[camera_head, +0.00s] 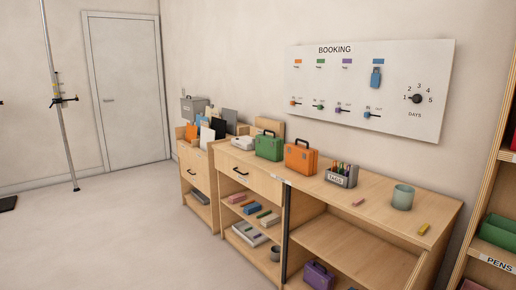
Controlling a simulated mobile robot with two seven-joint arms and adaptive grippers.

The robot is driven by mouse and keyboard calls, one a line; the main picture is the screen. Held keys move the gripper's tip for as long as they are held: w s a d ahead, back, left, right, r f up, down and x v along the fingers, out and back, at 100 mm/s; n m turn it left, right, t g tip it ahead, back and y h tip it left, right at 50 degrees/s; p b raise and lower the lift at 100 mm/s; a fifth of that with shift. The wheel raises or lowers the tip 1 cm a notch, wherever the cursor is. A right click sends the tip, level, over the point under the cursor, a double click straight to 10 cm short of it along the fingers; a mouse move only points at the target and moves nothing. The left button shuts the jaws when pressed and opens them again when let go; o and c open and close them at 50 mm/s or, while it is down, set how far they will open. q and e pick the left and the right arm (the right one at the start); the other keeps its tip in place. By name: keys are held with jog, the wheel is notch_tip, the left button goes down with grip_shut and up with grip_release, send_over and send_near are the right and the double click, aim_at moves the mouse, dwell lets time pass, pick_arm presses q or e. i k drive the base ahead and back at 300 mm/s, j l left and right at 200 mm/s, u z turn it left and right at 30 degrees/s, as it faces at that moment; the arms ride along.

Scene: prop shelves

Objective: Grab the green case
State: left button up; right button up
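The green case (269,146) stands upright on top of the wooden shelf unit, with its handle up. It is just left of an orange case (300,156) of the same kind. Neither of my grippers is in the head view, so I cannot see whether they are open or shut.
The shelf unit (412,222) also bears a pen holder (342,176), a green-grey cup (402,197) and small erasers. A purple case (318,275) sits on a lower shelf. A booking board (412,69) hangs above. The floor (125,235) at left is mostly clear.

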aim_at(270, 147)
jog(key=i+j+z, duration=0.1)
jog(key=i+j, duration=0.5)
jog(key=j, duration=0.2)
jog(key=i+j+z, duration=0.15)
jog(key=i+j, duration=0.2)
jog(key=i+j+z, duration=0.1)
jog(key=i+j, duration=0.15)
jog(key=j, duration=0.3)
